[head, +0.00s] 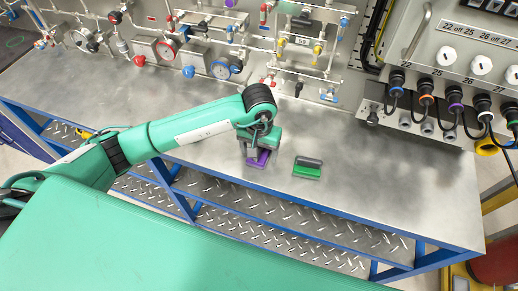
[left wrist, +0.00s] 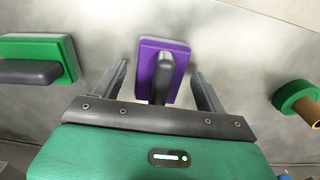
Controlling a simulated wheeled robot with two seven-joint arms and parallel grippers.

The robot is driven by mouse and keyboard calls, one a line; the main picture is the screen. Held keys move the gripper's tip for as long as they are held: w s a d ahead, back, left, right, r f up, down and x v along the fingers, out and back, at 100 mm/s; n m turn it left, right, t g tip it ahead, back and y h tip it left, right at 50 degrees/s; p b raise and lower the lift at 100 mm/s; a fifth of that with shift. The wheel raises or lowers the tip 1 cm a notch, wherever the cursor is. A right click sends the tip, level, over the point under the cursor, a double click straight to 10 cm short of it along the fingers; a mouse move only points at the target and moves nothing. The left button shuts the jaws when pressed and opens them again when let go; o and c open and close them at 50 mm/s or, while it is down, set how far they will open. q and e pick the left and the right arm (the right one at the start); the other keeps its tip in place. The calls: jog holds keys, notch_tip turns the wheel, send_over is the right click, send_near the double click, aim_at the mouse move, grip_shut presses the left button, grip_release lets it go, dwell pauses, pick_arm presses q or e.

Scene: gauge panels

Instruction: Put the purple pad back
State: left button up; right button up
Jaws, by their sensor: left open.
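The purple pad (left wrist: 175,56) has a dark grip on its top and lies on the metal bench. It also shows in the head view (head: 259,159), partly covered by my left gripper. My left gripper (left wrist: 160,78) is open, with one finger on each side of the pad's dark grip. The fingers do not visibly touch the grip in the left wrist view. In the head view my left gripper (head: 252,155) is right over the pad. My right gripper is not in view.
A green pad (head: 307,170) with a dark grip lies right of the purple one. A green roll (left wrist: 298,98) shows at the right of the left wrist view. Gauges and pipes (head: 190,60) stand behind, cable plugs (head: 430,95) at right. The bench (head: 400,180) is clear at front right.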

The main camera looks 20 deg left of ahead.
pick_arm(q)
jog(key=shift+r, duration=0.2)
notch_tip(320, 180, up, 10)
jog(key=b, duration=0.4)
jog(key=shift+r, duration=0.15)
jog(key=shift+r+b, duration=0.35)
jog(key=shift+r, duration=0.45)
jog(key=shift+f, duration=0.1)
